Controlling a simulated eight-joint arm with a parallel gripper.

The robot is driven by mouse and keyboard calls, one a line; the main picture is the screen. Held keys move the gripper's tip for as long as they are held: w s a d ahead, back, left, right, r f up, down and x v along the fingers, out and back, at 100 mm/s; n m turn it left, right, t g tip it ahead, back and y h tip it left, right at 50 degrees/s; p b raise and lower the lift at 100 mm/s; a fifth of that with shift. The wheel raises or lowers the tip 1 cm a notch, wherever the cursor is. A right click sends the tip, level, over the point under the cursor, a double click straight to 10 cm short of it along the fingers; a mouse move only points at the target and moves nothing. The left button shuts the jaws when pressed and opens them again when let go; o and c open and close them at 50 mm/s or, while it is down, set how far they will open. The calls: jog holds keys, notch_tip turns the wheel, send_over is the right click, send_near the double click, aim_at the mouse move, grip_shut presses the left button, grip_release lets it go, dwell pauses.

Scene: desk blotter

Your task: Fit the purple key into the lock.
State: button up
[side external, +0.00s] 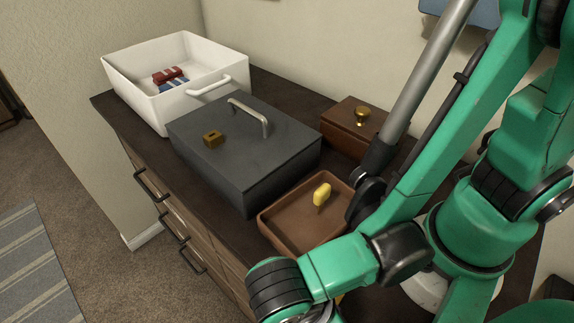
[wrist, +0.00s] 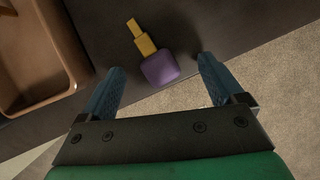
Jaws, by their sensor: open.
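The purple key lies flat on the dark desktop in the wrist view, with a purple head (wrist: 160,68) and a stepped yellow shaft (wrist: 141,38) pointing away from me. My gripper (wrist: 159,65) is open, its two blue fingers on either side of the purple head with gaps on both sides. In the side external view my arm hides the purple head and the fingertips.
A brown tray (side external: 275,222) beside the grey box holds a yellow piece (side external: 322,194); the tray's edge shows in the wrist view (wrist: 62,45). A white bin (side external: 132,91) holds red and blue items. A wooden box (side external: 349,134) with a brass knob stands behind. The desk edge is near the key.

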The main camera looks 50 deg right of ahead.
jog(key=shift+f, duration=0.2)
jog(key=c, duration=1.3)
jog(key=shift+r, duration=0.2)
